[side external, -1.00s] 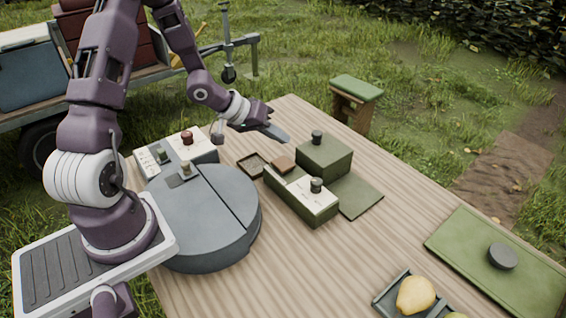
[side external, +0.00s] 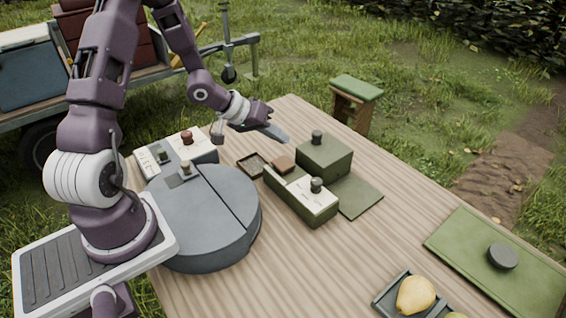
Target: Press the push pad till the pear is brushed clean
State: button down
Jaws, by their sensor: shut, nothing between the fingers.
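My gripper (side external: 284,137) is shut and empty, above the back of the table, up and left of the green box. A green device (side external: 302,208) with a white top panel and dark knob stands below it. A small brown pad (side external: 283,163) sits at the device's back end, below my fingertips and apart from them; I cannot tell for sure that it is the push pad. A yellow pear (side external: 416,296) lies in a dark tray (side external: 383,301) at the front. No brush is clearly visible.
A green box (side external: 323,157) with a knob stands behind the device. A grey round drum (side external: 205,220) and a white-topped control box (side external: 190,142) stand left. A green board (side external: 495,265) with a dark round knob lies right. The middle front of the table is clear.

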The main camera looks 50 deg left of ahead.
aim_at(280, 164)
notch_tip(280, 164, up, 4)
jog(key=shift+f, duration=0.1)
dwell(0.4)
jog(key=shift+f, duration=4.4)
jog(key=shift+f, duration=0.1)
jog(key=shift+f, duration=0.3)
